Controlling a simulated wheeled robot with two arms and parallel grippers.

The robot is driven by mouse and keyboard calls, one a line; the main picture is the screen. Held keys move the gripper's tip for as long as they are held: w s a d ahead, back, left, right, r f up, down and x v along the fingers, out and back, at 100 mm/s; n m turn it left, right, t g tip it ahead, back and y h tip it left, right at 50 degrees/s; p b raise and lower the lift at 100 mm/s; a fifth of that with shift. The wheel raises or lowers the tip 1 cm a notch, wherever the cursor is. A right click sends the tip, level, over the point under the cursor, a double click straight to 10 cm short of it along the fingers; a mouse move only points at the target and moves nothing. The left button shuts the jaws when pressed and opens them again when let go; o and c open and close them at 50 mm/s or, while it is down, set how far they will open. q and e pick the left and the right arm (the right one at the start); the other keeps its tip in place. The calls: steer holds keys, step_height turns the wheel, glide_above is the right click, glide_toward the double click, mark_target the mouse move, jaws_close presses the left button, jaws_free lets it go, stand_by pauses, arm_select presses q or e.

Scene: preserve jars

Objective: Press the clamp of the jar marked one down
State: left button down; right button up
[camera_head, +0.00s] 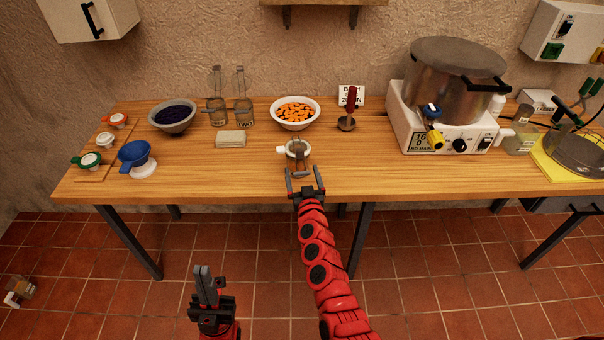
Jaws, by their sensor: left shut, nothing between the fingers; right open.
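A small glass jar (297,151) with a pale rim and a wire clamp stands near the table's front edge, a white tab at its left; I cannot read a mark on it. My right gripper (304,181) is open, just in front of this jar, its fingers pointing at it. The clamp's exact position is too small to tell. At the back stand two empty glass jars with raised lids: one reads TWO (244,112), and the mark of the other (216,113) is unreadable. My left gripper (204,284) is shut and empty, low in front of the table.
A bowl of orange pieces (295,112) and a dark-filled bowl (173,117) stand behind. A folded cloth (231,139) and a blue funnel (135,153) lie left of the front jar. A large pot (457,80) stands right. The wooden table (370,176) is clear right of the jar.

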steer(key=shift+w, duration=0.15)
steer(key=c, duration=1.4)
steer(key=f+t+b, duration=0.1)
steer(key=b, duration=0.6)
steer(key=f+t+b, duration=0.1)
steer(key=b, duration=0.7)
steer(key=shift+w+f+t, duration=0.2)
steer(key=shift+f+t, duration=0.2)
steer(key=t+b, duration=0.2)
steer(key=b, duration=0.6)
steer(key=t+b, duration=0.1)
steer(key=b, duration=0.7)
steer(key=shift+w+a+f+t+y+b, duration=0.1)
steer(key=shift+w+a+t+y+b, duration=0.05)
steer(key=shift+w+t+y+b, duration=0.2)
steer(key=shift+w+b, duration=0.1)
steer(key=shift+b, duration=0.55)
steer(key=shift+r+t, duration=0.25)
